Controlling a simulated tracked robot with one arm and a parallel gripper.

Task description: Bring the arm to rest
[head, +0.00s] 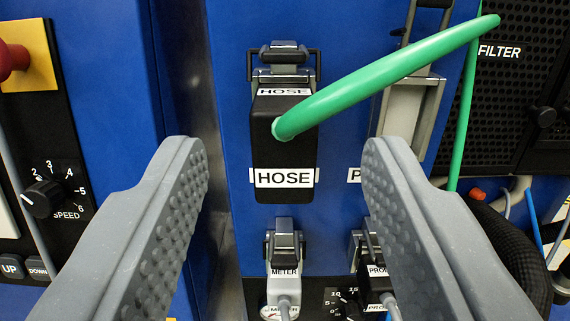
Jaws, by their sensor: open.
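My gripper (285,170) shows as two grey, studded fingers reaching in from the lower left and lower right. It is open, with nothing between the fingers. Between and beyond the fingertips is a black block labelled HOSE (285,150) on the blue panel, under a metal latch (284,62). A green hose (390,77) comes out of the block and rises to the right. The fingers appear apart from the block, but the exact distance is hard to tell. The right finger hides part of a label starting with P.
A METER plug (284,270) and a PROBE plug (375,285) sit below. At left are a SPEED knob (42,198), UP and DOWN buttons (25,267) and a red button (12,58). A black FILTER grille (510,100) is at right. The green hose crosses the upper right.

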